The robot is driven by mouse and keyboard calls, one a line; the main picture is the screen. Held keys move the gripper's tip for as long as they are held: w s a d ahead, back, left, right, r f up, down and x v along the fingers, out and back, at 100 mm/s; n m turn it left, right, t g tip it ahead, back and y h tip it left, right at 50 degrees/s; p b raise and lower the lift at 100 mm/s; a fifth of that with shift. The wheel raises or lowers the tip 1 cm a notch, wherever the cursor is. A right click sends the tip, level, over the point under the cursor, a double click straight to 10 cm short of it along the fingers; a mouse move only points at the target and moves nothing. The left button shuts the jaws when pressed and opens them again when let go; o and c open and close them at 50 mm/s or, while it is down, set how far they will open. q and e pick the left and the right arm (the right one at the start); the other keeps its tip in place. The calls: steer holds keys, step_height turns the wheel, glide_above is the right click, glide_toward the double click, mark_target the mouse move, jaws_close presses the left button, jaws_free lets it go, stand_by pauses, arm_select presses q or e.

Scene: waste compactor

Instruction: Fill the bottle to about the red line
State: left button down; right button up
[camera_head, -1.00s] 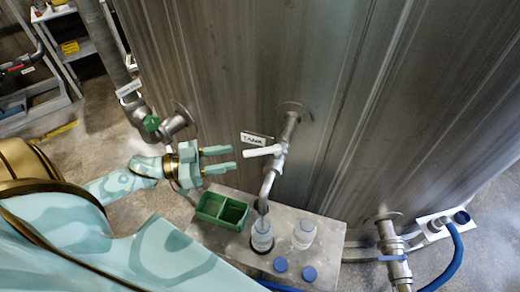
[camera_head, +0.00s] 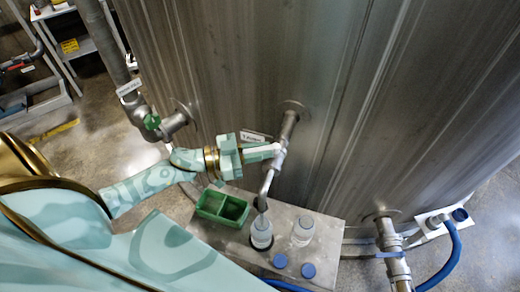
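The clear bottle (camera_head: 261,234) stands upright on a metal shelf, under the spout of the tank tap (camera_head: 266,185). No red line or liquid level can be made out on it at this size. The tap's white lever handle (camera_head: 266,151) points left. My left gripper (camera_head: 262,152) reaches in from the left, with its teal fingers at the handle and overlapping it. Whether they are closed on it cannot be told. My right gripper is not in view.
Two blue caps (camera_head: 280,261) lie in front. A green two-part bin (camera_head: 222,207) is at left. A green-handled valve (camera_head: 152,122) sits left on the tank (camera_head: 240,70).

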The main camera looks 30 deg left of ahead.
arm_select(q)
steer(key=g, duration=0.1)
steer(key=m+g+h+b, duration=0.1)
steer(key=m+h+b, duration=0.1)
steer(key=shift+w+a+f+g, duration=0.2)
steer(key=shift+w+a+g, duration=0.1)
steer(key=shift+w+g, duration=0.1)
steer(key=shift+w+a+r+m+g+h+b, duration=0.15)
steer(key=shift+m+g+h+b, duration=0.3)
steer(key=shift+m+g+b, duration=0.5)
steer(key=shift+w+m+g+h+b, duration=0.25)
steer(key=shift+m+g+h+b, duration=0.2)
steer(key=shift+g+b, duration=0.8)
steer(key=shift+w+a+r+m+g+h+b, duration=0.15)
steer(key=shift+m+g+h+b, duration=0.25)
steer(key=shift+m+g+b, duration=0.65)
steer(key=shift+d+n+t, duration=0.1)
steer(key=shift+n+t, duration=0.15)
steer(key=c, duration=1.4)
jaws_free()
steer(key=shift+f, duration=0.1)
steer(key=shift+o, duration=0.2)
steer(key=shift+w, duration=0.1)
